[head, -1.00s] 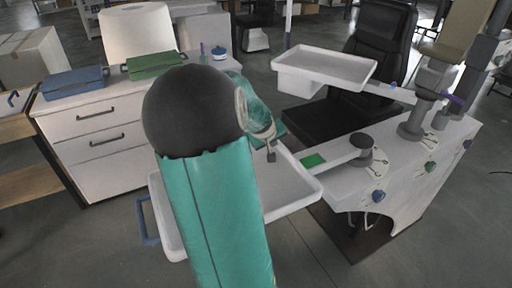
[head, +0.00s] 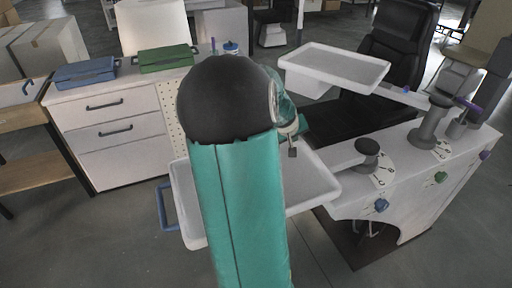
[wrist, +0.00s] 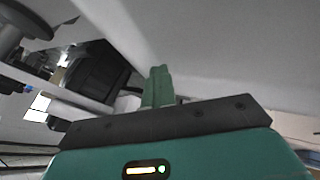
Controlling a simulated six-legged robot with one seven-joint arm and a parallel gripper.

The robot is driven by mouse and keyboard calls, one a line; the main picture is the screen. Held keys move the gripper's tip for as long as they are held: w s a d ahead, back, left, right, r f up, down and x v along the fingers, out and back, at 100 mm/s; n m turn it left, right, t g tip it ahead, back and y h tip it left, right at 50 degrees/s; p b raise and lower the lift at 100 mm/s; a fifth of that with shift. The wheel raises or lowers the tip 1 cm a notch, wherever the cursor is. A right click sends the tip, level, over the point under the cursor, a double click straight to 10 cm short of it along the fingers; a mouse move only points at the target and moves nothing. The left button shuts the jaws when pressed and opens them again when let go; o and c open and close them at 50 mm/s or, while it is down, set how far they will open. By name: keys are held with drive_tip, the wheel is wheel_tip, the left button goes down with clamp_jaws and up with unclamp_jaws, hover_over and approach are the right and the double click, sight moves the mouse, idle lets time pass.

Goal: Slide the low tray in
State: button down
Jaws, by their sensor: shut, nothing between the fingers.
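The low tray (head: 316,190) is white and shallow, with a blue handle (head: 162,206) on its left side. My arm hides its middle. Its right edge is close to the short dark-capped post (head: 367,147) on the white bench. My gripper (head: 292,150) is at the tray's far side in the head view, partly hidden by my arm. In the wrist view my gripper's green fingers (wrist: 158,85) are together and empty, near a large pale surface. I cannot tell whether they touch the tray.
A higher white tray (head: 335,67) sits behind, beside a black chair (head: 395,45). The bench (head: 425,175) at right carries posts and coloured knobs. A drawer cabinet (head: 110,130) with blue and green boxes stands at left. Floor in front is open.

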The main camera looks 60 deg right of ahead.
drive_tip(key=shift+s+d+r, duration=0.1)
drive_tip(key=shift+s+d, duration=0.1)
drive_tip(key=shift+s, duration=0.1)
drive_tip(key=shift+s+d, duration=0.1)
idle(0.3)
